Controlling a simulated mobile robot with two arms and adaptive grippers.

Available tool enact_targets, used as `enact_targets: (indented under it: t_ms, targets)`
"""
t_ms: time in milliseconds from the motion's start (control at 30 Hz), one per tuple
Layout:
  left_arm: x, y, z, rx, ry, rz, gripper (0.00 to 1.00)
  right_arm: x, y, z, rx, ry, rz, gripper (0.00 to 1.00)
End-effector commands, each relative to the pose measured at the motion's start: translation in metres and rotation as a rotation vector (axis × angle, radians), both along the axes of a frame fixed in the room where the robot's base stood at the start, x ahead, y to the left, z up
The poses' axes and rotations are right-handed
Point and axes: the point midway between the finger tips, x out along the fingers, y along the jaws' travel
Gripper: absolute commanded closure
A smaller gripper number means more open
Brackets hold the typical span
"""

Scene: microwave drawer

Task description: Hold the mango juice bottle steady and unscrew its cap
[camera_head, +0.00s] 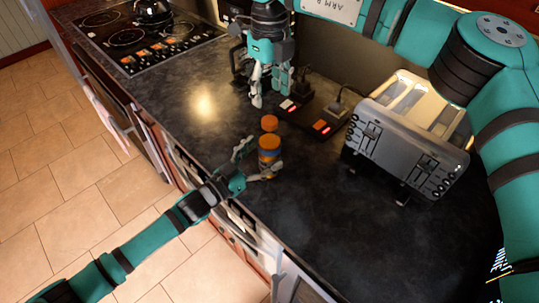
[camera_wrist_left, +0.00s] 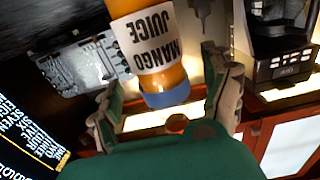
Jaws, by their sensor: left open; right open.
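The mango juice bottle (camera_head: 269,158) stands upright on the dark counter. The left wrist view shows its white label (camera_wrist_left: 153,40) upside down and a blue band at its neck end. An orange cap (camera_head: 270,123) shows apart from the bottle, beyond the neck end; it is also in the left wrist view (camera_wrist_left: 177,123). I cannot tell what supports it. My left gripper (camera_head: 256,161) is open, its fingers on either side of the bottle with visible gaps. My right gripper (camera_head: 271,95) is open, pointing down above and behind the cap.
A silver toaster (camera_head: 410,140) stands to the right. A dark base with red lights (camera_head: 310,115) lies behind the bottle. A stove (camera_head: 140,35) with a kettle is at the back left. The counter is clear in front and left of the bottle.

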Motion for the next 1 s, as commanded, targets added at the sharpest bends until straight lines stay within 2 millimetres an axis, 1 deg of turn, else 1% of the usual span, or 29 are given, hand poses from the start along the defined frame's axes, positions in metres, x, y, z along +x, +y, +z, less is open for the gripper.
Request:
enact_targets:
  t_ms: [33,200,333,567,667,1000]
  targets:
    - [0.006,-0.006,0.001,-0.001,-0.001,0.000,0.17,0.000,0.000,0.000,0.000,0.000,0.000,0.46]
    - [0.017,-0.016,0.000,-0.001,0.001,0.001,0.17,0.000,0.000,0.000,0.000,0.000,0.000,0.46]
    - [0.019,-0.019,0.000,-0.001,0.001,0.000,0.17,0.000,0.000,0.000,0.000,0.000,0.000,0.46]
    - [0.019,-0.020,0.000,0.000,0.001,0.000,0.17,0.000,0.000,0.000,0.000,0.000,0.000,0.46]
    - [0.019,-0.020,0.000,0.000,0.001,0.000,0.29,0.000,0.000,0.000,0.000,0.000,0.000,0.46]
    - [0.019,-0.019,0.000,0.000,0.001,0.001,0.74,0.000,0.000,0.000,0.000,0.000,0.000,0.46]
